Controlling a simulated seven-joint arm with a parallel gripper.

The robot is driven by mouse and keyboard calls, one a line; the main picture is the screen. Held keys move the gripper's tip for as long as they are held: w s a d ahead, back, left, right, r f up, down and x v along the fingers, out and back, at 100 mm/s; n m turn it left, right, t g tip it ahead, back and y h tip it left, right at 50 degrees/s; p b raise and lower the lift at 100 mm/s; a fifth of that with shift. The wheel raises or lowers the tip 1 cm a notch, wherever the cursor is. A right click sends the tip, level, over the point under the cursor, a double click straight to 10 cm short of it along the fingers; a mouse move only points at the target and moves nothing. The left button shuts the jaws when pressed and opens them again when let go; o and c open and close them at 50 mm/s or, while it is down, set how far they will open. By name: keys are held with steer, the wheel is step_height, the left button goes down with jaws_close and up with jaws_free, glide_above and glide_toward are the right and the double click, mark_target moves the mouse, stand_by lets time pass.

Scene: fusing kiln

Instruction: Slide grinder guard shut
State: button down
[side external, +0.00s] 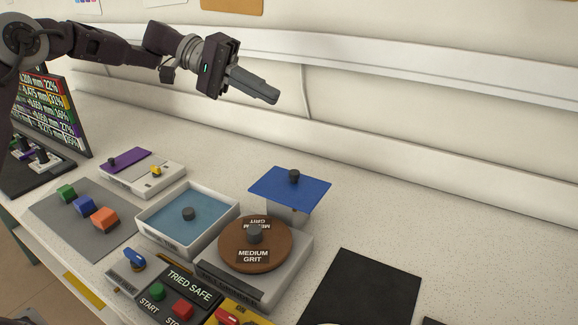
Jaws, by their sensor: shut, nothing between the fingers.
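The grinder (292,272) is a light grey box with a round brown disc (243,257) on top, labelled "MEDIUM GRIT", with a dark knob at its centre. A flat blue panel (312,195) with a dark knob (294,176) sits raised on a pale support behind the disc; it looks like the guard. The disc is uncovered. My gripper (275,96) is shut and empty, high above the bench near the wall. It is clear of the panel and touches nothing.
A white tray with a blue inside (147,223) stands left of the grinder. A control box with green and red buttons (164,303) is in front. Coloured blocks (84,205) lie on a grey mat at left. A black mat (362,292) lies at right. Bench beyond is clear.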

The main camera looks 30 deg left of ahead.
mark_target(263, 191)
steer(key=w+a+f+n+t+h, duration=0.3)
steer(key=w+a+t+h, duration=0.1)
steer(key=w+a, duration=0.5)
step_height(263, 191, down, 17)
steer(key=shift+m+g, duration=0.3)
steer(key=d, duration=1)
steer(key=shift+s, duration=0.8)
steer(key=s, duration=1)
steer(key=shift+s+d, duration=0.1)
steer(key=shift+s, duration=0.35)
